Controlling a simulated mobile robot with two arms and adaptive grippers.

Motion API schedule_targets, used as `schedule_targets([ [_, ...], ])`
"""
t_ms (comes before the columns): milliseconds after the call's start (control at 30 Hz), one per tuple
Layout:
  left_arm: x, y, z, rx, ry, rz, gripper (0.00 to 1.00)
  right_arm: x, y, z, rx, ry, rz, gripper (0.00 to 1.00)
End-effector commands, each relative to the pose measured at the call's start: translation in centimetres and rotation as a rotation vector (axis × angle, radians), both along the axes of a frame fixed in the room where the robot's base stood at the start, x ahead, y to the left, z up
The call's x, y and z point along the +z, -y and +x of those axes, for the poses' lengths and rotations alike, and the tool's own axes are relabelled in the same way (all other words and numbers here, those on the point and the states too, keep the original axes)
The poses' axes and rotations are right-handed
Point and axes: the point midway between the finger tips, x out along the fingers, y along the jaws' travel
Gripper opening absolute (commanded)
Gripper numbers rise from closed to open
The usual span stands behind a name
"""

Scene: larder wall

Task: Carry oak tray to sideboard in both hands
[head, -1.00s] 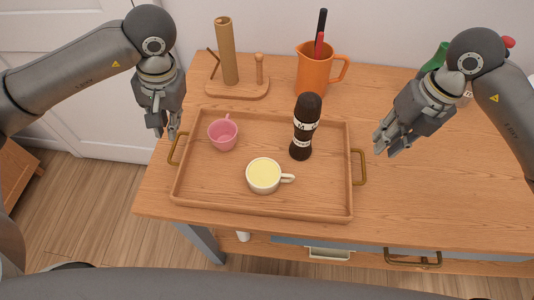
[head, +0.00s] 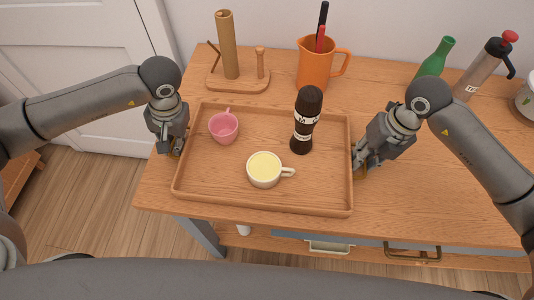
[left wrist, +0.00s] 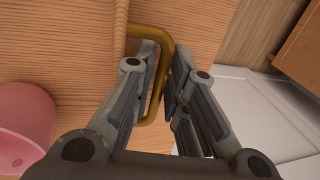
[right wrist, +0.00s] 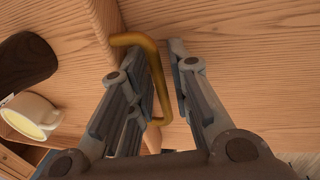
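The oak tray (head: 262,207) lies flat on the wooden counter. It carries a pink cup (head: 223,128), a cream mug of pale yellow content (head: 264,170) and a dark mill (head: 304,122), all upright. My left gripper (head: 172,150) is at the tray's left handle; the left wrist view shows this brass handle (left wrist: 166,45) between its parted fingers. My right gripper (head: 362,168) is at the right handle; the right wrist view shows that handle (right wrist: 133,39) between its fingers, with a gap on one side. The head view largely hides both handles behind the grippers.
A paper-roll holder (head: 238,82) and an orange jug (head: 313,70) with utensils stand behind the tray. A green bottle (head: 436,60), a grey bottle (head: 482,70) and a white jar (head: 526,102) stand at the back right. The counter right of my right gripper is clear.

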Motion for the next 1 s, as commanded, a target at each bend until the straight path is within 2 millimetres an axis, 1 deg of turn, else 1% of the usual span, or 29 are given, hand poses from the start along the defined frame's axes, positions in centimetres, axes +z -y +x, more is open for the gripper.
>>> schedule_targets([
  [267, -0.1, -0.04, 0.02, 0.0, 0.001, 0.0, 0.14, -0.13, -0.03, 0.0, 0.0, 0.0, 0.0, 0.19],
  [367, -0.09, -0.04, 0.02, 0.001, 0.001, 0.0, 0.03, -0.12, -0.02, 0.0, 0.0, 0.0, 0.0, 0.07],
  [400, -0.08, -0.04, 0.02, 0.001, 0.001, 0.0, 0.0, -0.11, -0.02, 0.0, 0.0, 0.0, 0.0, 0.02],
  [433, -0.08, -0.04, 0.02, 0.001, 0.0, 0.0, 0.0, -0.11, -0.02, 0.0, 0.0, 0.0, 0.0, 0.0],
  [1000, 0.13, -0.01, 0.12, 0.0, 0.004, 0.0, 0.0, 0.12, -0.03, 0.09, 0.0, 0.003, 0.002, 0.0],
])
